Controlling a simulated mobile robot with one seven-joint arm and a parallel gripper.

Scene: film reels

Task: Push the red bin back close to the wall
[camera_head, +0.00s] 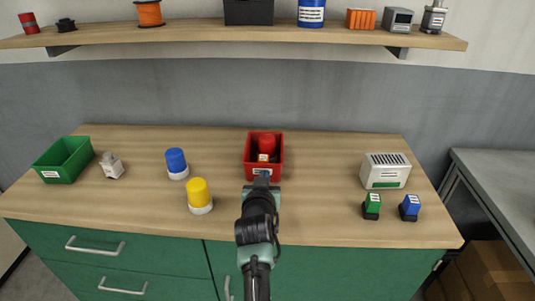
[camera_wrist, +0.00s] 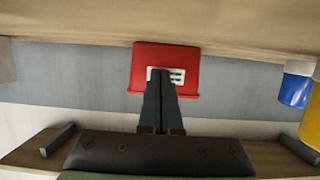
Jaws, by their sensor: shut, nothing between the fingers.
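The red bin (camera_head: 248,158) stands upright on the wooden counter, near its back edge, with a narrow strip of counter between it and the grey wall (camera_head: 330,95). It holds a red cylinder (camera_head: 267,142) and a small pale-and-orange item (camera_head: 263,158). My gripper (camera_head: 262,176) is at the bin's front face, with its fingers together and empty. In the wrist view, which is upside down, the fingertips (camera_wrist: 160,74) overlap the white label on the red bin (camera_wrist: 149,56). They appear to touch it, but exact contact is hard to tell.
A green bin (camera_head: 48,160) stands far left. Blue (camera_head: 176,160) and yellow (camera_head: 198,192) capped cylinders stand left of my arm. A grey-white box (camera_head: 384,173) and two small devices stand right. A loaded shelf (camera_head: 240,33) hangs above. Counter beside the bin is clear.

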